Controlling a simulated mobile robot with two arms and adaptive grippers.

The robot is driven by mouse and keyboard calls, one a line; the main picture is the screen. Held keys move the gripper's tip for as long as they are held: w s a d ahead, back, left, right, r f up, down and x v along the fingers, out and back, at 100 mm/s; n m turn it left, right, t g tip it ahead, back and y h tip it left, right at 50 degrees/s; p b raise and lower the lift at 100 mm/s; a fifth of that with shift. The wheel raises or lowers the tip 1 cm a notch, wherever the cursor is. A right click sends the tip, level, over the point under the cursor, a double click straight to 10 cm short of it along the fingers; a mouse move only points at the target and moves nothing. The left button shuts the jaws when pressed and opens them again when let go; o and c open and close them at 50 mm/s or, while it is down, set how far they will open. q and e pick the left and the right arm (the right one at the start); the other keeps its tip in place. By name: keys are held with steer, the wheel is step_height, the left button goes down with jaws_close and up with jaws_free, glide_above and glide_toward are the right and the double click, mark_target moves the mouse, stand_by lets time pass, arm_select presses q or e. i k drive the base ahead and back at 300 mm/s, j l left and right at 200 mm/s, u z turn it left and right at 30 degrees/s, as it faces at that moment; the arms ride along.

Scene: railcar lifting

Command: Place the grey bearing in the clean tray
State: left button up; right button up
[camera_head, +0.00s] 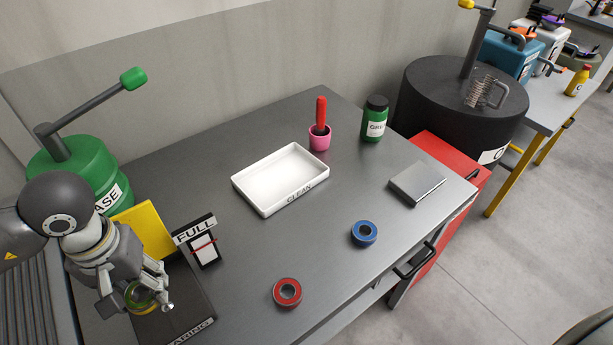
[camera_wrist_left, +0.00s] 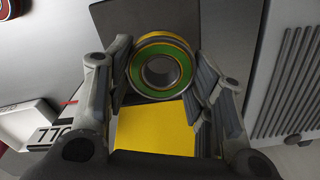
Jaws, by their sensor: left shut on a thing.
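My left gripper (camera_head: 150,298) is low over the dark bearing board (camera_head: 193,306) at the front left of the bench. It is shut on a bearing (camera_head: 141,294) with a green face and a yellow outer edge. In the left wrist view this bearing (camera_wrist_left: 161,90) sits between the fingertips of the left gripper (camera_wrist_left: 162,80). I cannot tell whether it touches the board. The white clean tray (camera_head: 274,204) stands empty in the middle of the bench. No plainly grey bearing shows. My right gripper is not in view.
A red bearing (camera_head: 287,292) and a blue bearing (camera_head: 364,233) lie on the bench. A FULL sign (camera_head: 200,241) and a yellow panel (camera_head: 146,230) stand beside my gripper. A pink cup (camera_head: 319,141), a green bottle (camera_head: 374,121) and a grey block (camera_head: 417,184) are farther right.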

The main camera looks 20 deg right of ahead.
mark_target(281, 179)
steer(key=i+l+z, duration=0.1)
steer(key=l+z, duration=0.2)
steer(key=z, duration=0.15)
steer(key=i+l+z, duration=0.15)
steer(key=l+z, duration=0.15)
steer(key=z, duration=0.2)
